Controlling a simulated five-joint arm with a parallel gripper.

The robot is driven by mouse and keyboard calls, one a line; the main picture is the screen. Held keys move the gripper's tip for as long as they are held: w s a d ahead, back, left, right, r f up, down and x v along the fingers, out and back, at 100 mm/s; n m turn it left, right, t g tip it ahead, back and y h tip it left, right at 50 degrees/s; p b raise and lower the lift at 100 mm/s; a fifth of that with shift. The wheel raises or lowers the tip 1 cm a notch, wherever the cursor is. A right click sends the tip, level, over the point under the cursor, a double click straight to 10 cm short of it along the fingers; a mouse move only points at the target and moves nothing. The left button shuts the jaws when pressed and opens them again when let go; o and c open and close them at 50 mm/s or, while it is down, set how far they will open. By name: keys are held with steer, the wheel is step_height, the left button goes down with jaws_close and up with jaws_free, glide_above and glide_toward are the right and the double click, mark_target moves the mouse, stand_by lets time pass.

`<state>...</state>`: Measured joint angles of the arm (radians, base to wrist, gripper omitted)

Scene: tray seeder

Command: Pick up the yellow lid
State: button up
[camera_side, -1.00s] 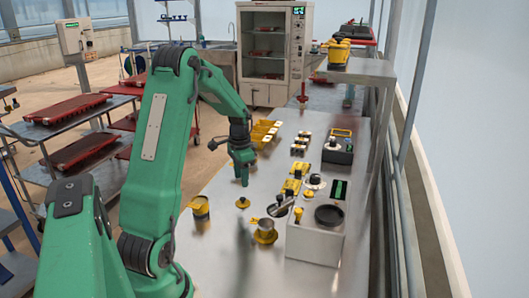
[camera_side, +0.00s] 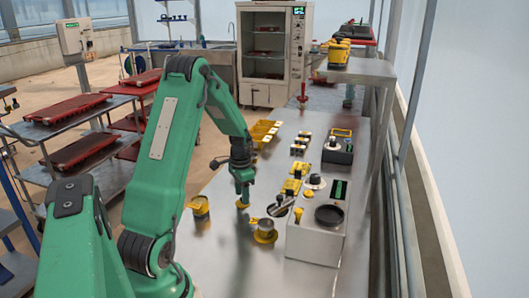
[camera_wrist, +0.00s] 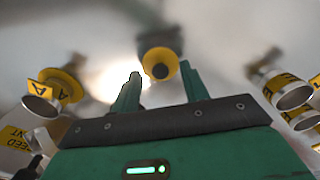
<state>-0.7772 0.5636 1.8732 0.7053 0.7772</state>
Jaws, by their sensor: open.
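The yellow lid (camera_side: 242,204) is a small round disc with a dark knob, lying on the metal bench. In the wrist view the lid (camera_wrist: 159,54) shows just beyond and between my two green fingertips. My gripper (camera_side: 243,194) points down directly over the lid, close above it. In the wrist view my gripper (camera_wrist: 161,76) is open, with one finger on each side of the lid's knob. Whether the fingers touch the lid cannot be told.
A metal cup with a yellow label (camera_side: 199,209) stands left of the lid. A yellow-based cup (camera_side: 264,237) and a metal scoop (camera_side: 280,207) are to the right and nearer. A grey box device (camera_side: 312,245) stands farther right. Yellow bins (camera_side: 264,132) are behind.

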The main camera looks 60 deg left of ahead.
steer(key=shift+f, duration=0.55)
steer(key=shift+c, duration=0.3)
jaws_close()
